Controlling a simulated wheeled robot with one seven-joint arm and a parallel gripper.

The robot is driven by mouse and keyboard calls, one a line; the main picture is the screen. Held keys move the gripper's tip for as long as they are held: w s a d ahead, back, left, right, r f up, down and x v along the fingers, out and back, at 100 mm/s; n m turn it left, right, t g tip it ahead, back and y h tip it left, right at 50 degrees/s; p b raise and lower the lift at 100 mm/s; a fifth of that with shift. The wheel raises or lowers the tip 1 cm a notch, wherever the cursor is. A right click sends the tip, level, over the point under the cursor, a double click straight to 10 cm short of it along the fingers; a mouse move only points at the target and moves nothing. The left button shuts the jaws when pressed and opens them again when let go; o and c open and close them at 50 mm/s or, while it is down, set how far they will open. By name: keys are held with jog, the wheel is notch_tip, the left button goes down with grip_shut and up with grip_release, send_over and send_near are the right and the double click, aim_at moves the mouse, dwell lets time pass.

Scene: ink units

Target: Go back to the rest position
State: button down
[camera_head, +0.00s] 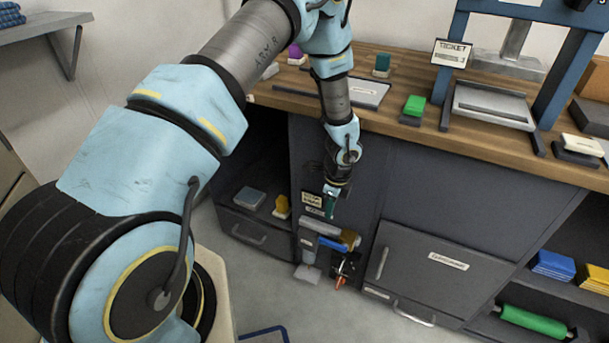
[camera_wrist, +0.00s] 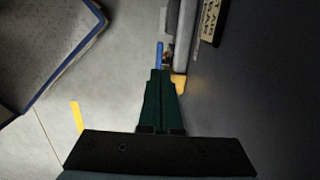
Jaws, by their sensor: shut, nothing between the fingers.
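My gripper (camera_head: 329,206) hangs low in front of the dark cabinet (camera_head: 362,170), pointing down. In the wrist view its two green fingers (camera_wrist: 161,100) lie side by side with no gap and nothing between them. Just below it, in the head view, is a small rack on the cabinet front with a blue bar (camera_head: 333,243) and a tan-orange piece (camera_head: 350,238). The blue bar and an orange-yellow piece (camera_wrist: 179,84) show past the fingertips in the wrist view. I cannot tell how far the fingertips are from them.
A wooden worktop (camera_head: 400,128) above carries a green block (camera_head: 414,105) and a blue press frame (camera_head: 566,75). A drawer unit (camera_head: 440,270) stands to the right. The floor (camera_head: 255,292) in front is mostly clear.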

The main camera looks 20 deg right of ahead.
jog(key=w+a+r+n+p, duration=0.25)
jog(key=a+r+n, duration=0.45)
jog(key=r, duration=0.4)
jog(key=w+a+r+n+p, duration=0.1)
jog(key=w+a+r+n, duration=0.3)
jog(key=a+r, duration=0.65)
jog(key=s+a+r+n+p, duration=0.1)
jog(key=s+a+r+n, duration=0.4)
jog(key=a+r+n, duration=0.2)
jog(key=s+a+r+n+t+h+p, duration=0.1)
jog(key=s+a+r+n+p, duration=0.1)
jog(key=s+a+r+n, duration=0.3)
notch_tip(320, 180, up, 4)
jog(key=a+n, duration=0.2)
jog(key=shift+s+f+n, duration=0.2)
jog(key=shift+s+n, duration=0.1)
